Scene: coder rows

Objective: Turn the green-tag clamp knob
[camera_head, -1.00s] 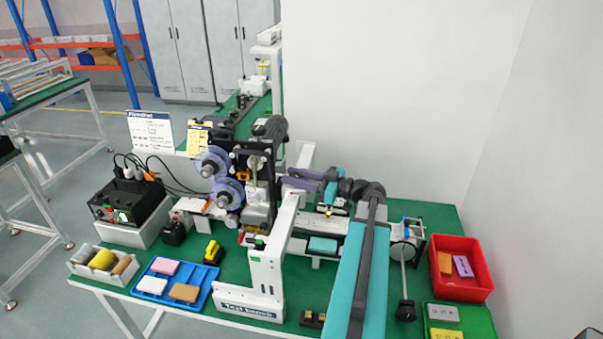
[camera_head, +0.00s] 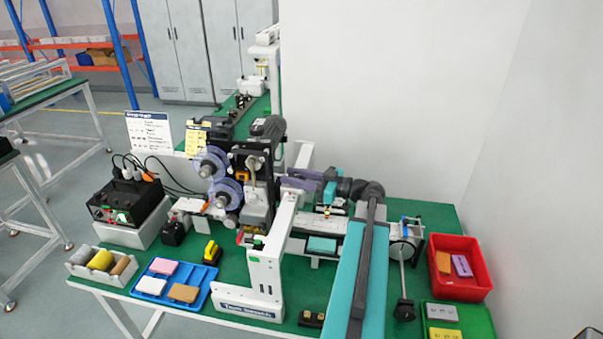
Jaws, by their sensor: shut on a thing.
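The coder machine (camera_head: 256,170), with two purple-blue reels, stands on the green bench. My arm reaches in from the right, and my gripper (camera_head: 287,183) is at the machine's right side, behind the white upright frame. It is shut on a small part there, which looks like a clamp knob. The knob is mostly hidden by the jaws and too small to make out. A small green tag (camera_head: 258,244) shows low on the machine front, with a red one (camera_head: 240,238) to its left. I cannot tell which tag belongs to the held knob.
The white frame (camera_head: 265,270) stands close in front of my gripper. A conveyor (camera_head: 345,232) runs to the right beneath my arm. A red bin (camera_head: 480,285), a green tray (camera_head: 480,318) and a blue tray (camera_head: 205,297) stand on the bench. A black control box (camera_head: 125,203) is at the left.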

